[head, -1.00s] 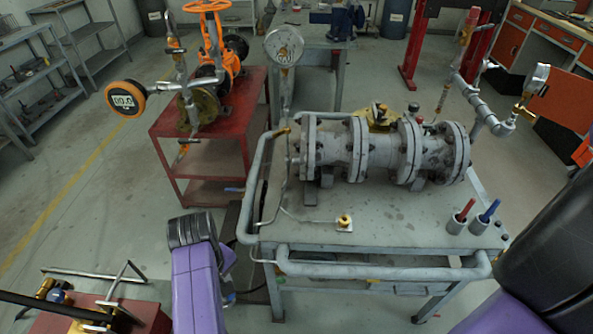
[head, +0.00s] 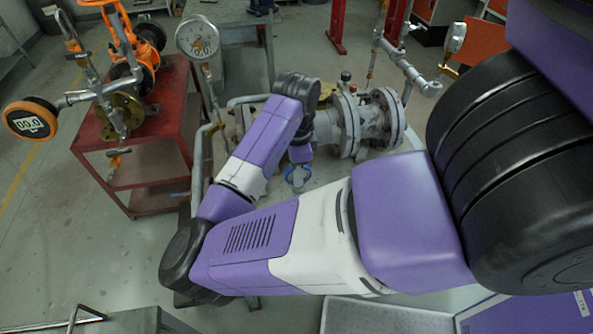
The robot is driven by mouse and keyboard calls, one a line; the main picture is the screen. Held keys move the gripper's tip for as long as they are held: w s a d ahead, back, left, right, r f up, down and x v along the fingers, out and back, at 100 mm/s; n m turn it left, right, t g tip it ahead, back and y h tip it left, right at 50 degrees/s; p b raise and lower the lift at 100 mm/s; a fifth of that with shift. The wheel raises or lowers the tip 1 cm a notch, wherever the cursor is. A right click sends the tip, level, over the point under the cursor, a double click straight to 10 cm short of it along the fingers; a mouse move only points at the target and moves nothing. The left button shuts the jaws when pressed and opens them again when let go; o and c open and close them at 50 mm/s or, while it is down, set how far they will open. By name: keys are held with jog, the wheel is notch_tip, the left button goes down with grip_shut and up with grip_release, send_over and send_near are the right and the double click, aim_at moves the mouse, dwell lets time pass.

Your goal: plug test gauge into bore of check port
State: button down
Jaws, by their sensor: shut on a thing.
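My gripper (head: 299,155) is at the far end of my arm, over the workbench in front of the grey flanged pipe body. It is small in the head view and its fingers are hard to make out. Just below it is a round, blue-rimmed thing (head: 298,177), seemingly the test gauge, held in the jaws. Its stem cannot be made out. I cannot make out the check port or its bore; my arm covers much of the bench top there.
The flanged pipe body (head: 350,125) lies on the grey bench behind my gripper. A dial gauge (head: 197,38) stands on a pipe to its left. A red cart (head: 150,165) carries an orange valve (head: 140,75) and an orange digital gauge (head: 30,120). Another dial gauge (head: 455,37) is at the right.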

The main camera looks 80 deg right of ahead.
aim_at(297, 192)
jog(key=shift+f+b, duration=2)
jog(key=shift+f, duration=0.3)
jog(key=shift+f+b, duration=0.65)
jog(key=shift+f, duration=0.3)
jog(key=shift+f+b, duration=0.65)
jog(key=shift+f, duration=0.55)
dwell(0.6)
jog(key=c, duration=1.1)
grip_release()
jog(key=shift+o, duration=0.5)
jog(key=o, duration=0.4)
jog(key=shift+r, duration=0.1)
